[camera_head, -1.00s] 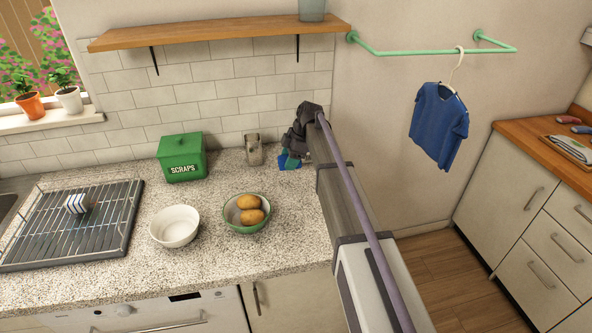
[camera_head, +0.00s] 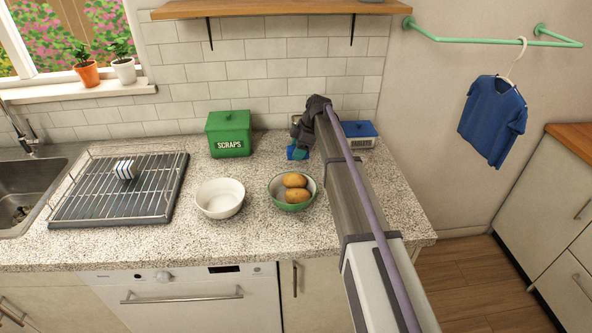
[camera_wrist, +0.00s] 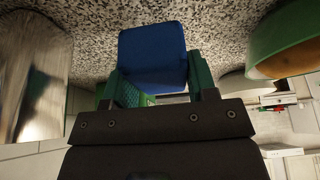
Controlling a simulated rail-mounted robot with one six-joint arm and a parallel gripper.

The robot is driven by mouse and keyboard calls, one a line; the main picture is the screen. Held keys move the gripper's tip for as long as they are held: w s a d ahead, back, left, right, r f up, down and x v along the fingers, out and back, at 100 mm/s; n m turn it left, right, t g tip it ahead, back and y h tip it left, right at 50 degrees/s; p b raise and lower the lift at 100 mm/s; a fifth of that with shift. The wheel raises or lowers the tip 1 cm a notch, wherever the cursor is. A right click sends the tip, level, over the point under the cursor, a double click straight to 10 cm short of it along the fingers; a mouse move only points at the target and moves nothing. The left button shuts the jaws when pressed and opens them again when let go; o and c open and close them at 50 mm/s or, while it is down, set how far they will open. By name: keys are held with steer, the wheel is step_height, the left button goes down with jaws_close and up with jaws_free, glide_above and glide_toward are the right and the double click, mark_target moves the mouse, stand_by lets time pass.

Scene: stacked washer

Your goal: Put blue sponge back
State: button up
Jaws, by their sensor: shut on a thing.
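The blue sponge (camera_wrist: 153,58) is between the green fingers of my gripper (camera_wrist: 155,85) in the wrist view. In the head view, the sponge (camera_head: 298,153) is a small blue patch at the end of my gripper (camera_head: 299,146), low over the counter behind the green bowl. Whether the sponge touches the counter is unclear. My gripper is shut on it, and my arm partly covers the view to its right.
A metal tin (camera_wrist: 35,80) is close beside my gripper. The green bowl (camera_head: 291,205) with potatoes, a white bowl (camera_head: 219,198) and a green SCRAPS bin (camera_head: 228,134) stand nearby. A blue-lidded box (camera_head: 358,134) is right of my arm. A dish rack (camera_head: 120,190) holds a striped object.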

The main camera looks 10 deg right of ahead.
mark_target(298, 165)
steer(key=shift+f, duration=0.1)
step_height(298, 165, down, 4)
steer(key=b, duration=0.3)
steer(key=shift+b, duration=0.4)
steer(key=shift+r+p, duration=0.3)
steer(key=shift+r, duration=0.05)
steer(key=shift+f, duration=0.25)
steer(key=o, duration=0.8)
steer(key=shift+r, duration=0.1)
steer(key=shift+o, duration=0.2)
